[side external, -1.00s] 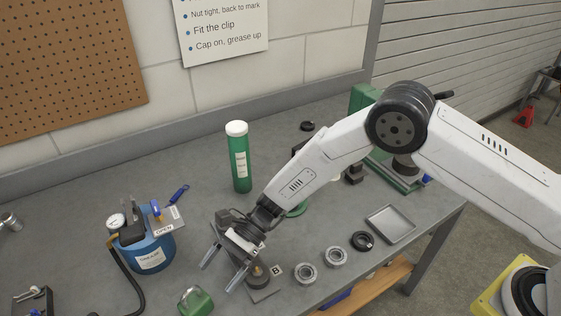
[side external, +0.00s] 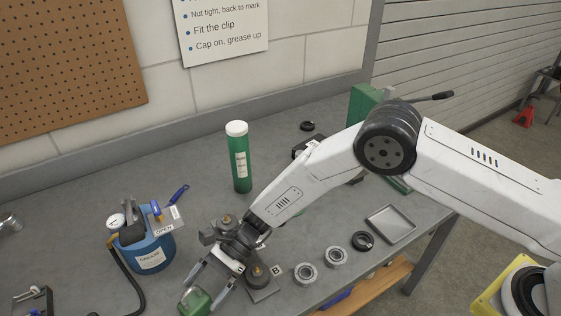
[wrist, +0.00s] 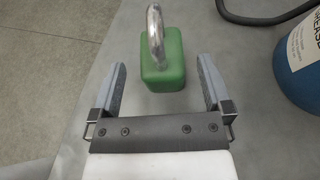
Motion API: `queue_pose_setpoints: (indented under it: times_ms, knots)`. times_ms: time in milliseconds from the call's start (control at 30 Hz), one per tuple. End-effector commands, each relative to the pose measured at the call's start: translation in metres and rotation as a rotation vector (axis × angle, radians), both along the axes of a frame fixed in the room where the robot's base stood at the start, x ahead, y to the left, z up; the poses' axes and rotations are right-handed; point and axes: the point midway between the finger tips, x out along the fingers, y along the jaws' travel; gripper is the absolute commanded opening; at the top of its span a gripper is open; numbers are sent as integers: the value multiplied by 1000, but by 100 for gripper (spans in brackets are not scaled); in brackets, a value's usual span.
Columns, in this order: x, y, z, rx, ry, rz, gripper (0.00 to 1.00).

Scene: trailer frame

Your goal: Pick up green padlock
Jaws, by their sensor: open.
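The green padlock (side external: 196,301) stands on the grey bench near the front edge at the bottom of the side view. In the wrist view the green padlock (wrist: 163,62) shows its block body and a silver shackle on top. My gripper (side external: 202,289) is open and empty, pointing down toward the padlock. In the wrist view my gripper (wrist: 160,78) has its two fingers spread, one on each side of the padlock's near part, with gaps on both sides. The padlock's body lies mostly ahead of the fingertips there.
The blue grease pot (side external: 150,252) with a black hose stands left of my gripper; its edge shows at the right of the wrist view (wrist: 300,60). A plate marked B (side external: 265,290) sits beside my gripper. Bearings (side external: 305,273) and a tray (side external: 391,224) lie right. A green tube (side external: 239,160) stands behind.

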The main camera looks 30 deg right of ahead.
Motion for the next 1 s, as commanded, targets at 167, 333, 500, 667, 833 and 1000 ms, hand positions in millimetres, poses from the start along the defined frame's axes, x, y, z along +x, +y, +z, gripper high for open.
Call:
queue_pose_setpoints:
  times_ms: [167,333,500,667,833,1000]
  knots:
    - [-6,20,-9,-1,1,3,100]
    - [-9,30,-14,-1,-1,-1,100]
    - [-10,31,-14,-1,0,-1,100]
    - [-10,31,-14,-1,-1,-1,100]
    - [-10,31,-14,-1,-1,-1,100]
    - [-10,31,-14,-1,-1,-1,56]
